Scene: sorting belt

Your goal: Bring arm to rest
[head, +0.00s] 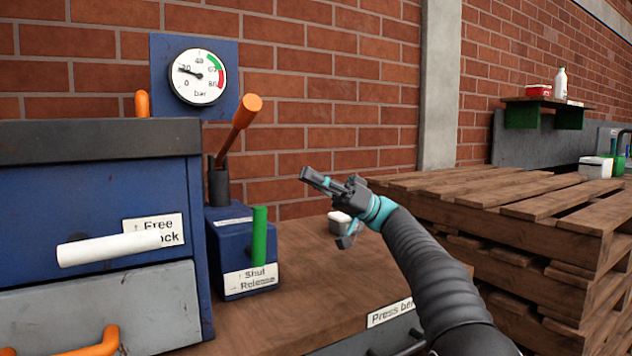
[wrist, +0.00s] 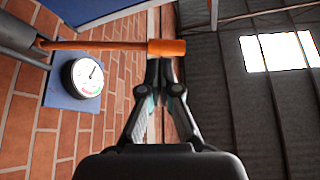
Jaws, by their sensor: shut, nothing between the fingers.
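My gripper (head: 318,183) is shut and empty in the head view, raised above the wooden bench top and pointing left. Its fingers also show together in the wrist view (wrist: 159,75). My arm reaches up from the lower right of the head view. The orange-handled lever (head: 240,125) stands to the left of my gripper, apart from it in the head view. In the wrist view the orange handle (wrist: 166,47) appears just beyond the fingertips; I cannot tell the distance.
A blue box with a green handle (head: 259,236) stands on the bench (head: 300,290). A blue cabinet with a white handle (head: 108,248) is at left, below a pressure gauge (head: 198,77). Stacked wooden pallets (head: 530,235) stand at right. A small white object (head: 340,222) lies behind my gripper.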

